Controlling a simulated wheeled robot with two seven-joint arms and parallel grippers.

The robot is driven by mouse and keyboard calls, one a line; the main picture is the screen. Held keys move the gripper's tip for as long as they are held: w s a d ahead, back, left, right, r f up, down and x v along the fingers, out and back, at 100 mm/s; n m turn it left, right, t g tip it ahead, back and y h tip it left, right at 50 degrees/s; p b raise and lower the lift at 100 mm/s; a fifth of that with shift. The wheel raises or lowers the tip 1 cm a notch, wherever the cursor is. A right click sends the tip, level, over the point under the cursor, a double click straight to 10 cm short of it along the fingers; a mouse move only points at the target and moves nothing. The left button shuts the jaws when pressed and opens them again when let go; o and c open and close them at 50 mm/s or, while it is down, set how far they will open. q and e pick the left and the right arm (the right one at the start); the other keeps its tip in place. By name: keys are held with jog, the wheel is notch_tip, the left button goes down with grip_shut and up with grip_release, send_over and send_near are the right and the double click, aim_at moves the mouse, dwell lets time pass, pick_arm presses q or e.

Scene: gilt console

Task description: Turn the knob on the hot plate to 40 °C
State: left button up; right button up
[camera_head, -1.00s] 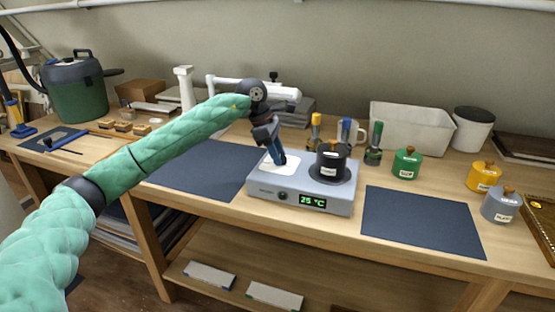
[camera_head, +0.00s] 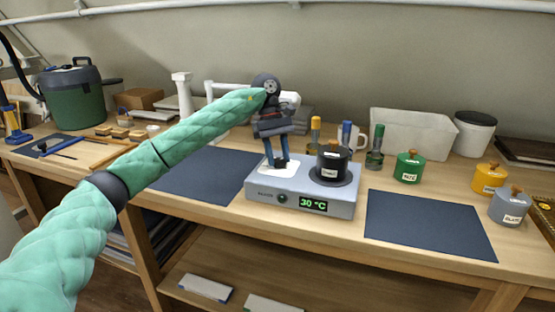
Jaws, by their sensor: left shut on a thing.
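The grey hot plate (camera_head: 260,195) stands on the bench, its green display (camera_head: 313,204) reading 30 °C. A small round dark fitting (camera_head: 281,198) sits on its front face left of the display. My left gripper (camera_head: 277,163) points down at the white panel (camera_head: 291,174) on the left of its top, with its two fingers shut on the knob, which is mostly hidden between the fingertips. A black labelled pot (camera_head: 332,161) stands on the round plate at the right of the top. My right gripper is not in view.
Dark mats (camera_head: 427,224) lie on both sides of the hot plate. Green (camera_head: 408,167), yellow (camera_head: 488,179) and grey (camera_head: 509,207) labelled pots stand to the right. Capped bottles (camera_head: 375,147) and a white bin (camera_head: 411,132) stand behind.

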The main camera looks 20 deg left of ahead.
pick_arm(q)
jog(key=shift+m, duration=0.5)
jog(key=shift+r, duration=0.1)
jog(key=o, duration=1)
jog(key=v, duration=0.7)
jog(key=shift+w+r, duration=0.25)
jog(key=shift+w, duration=0.05)
